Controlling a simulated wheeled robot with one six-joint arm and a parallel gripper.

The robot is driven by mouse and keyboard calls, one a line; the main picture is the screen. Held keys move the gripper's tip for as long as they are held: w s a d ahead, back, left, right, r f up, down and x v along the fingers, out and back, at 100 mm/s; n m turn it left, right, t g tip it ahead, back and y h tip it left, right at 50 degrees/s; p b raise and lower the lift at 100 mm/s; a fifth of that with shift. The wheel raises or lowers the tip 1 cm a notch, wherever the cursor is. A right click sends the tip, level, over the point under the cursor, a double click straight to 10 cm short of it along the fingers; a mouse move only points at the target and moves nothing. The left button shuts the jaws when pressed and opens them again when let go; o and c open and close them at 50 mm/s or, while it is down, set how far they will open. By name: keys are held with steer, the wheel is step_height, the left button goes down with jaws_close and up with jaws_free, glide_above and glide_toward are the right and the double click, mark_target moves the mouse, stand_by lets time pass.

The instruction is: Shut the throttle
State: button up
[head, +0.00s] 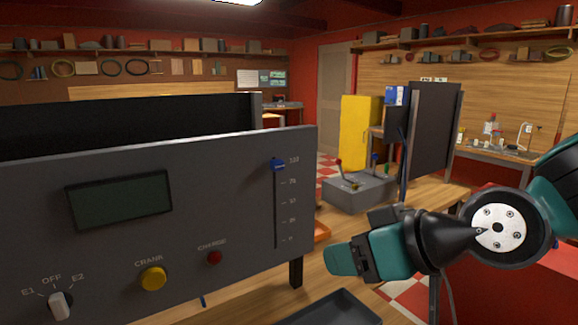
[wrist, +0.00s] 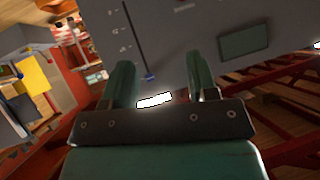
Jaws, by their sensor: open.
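The throttle is most likely the vertical slider on the right side of the grey control panel (head: 120,225). Its blue knob (head: 278,165) sits at the top of the slot, beside the highest scale mark; the lowest mark is at the bottom. My gripper (head: 342,260) is to the right of the panel and lower than the knob in the head view, apart from it. In the wrist view, my gripper (wrist: 160,75) has its two teal fingers spread with nothing held. There the blue knob (wrist: 148,77) shows between the fingers, beyond them, with the panel appearing upside down.
The panel also carries a dark display (head: 120,200), a white selector switch (head: 60,305), a yellow CRANK button (head: 153,278) and a red CHARGE button (head: 214,257). A dark tray (head: 330,310) lies on the wooden bench below my gripper. A grey lever box (head: 358,192) stands farther back.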

steer(key=w+r+t+y, duration=0.2)
steer(key=w+r+t, duration=0.3)
steer(key=w+t, duration=0.2)
steer(key=p, duration=0.7)
glide_toward(280, 163)
steer(key=shift+m+t+h, duration=0.3)
steer(key=x, duration=0.8)
steer(key=shift+s+a, duration=0.1)
steer(key=shift+a, duration=0.1)
steer(key=shift+w+a, duration=0.3)
steer(key=shift+w, duration=0.1)
jaws_close()
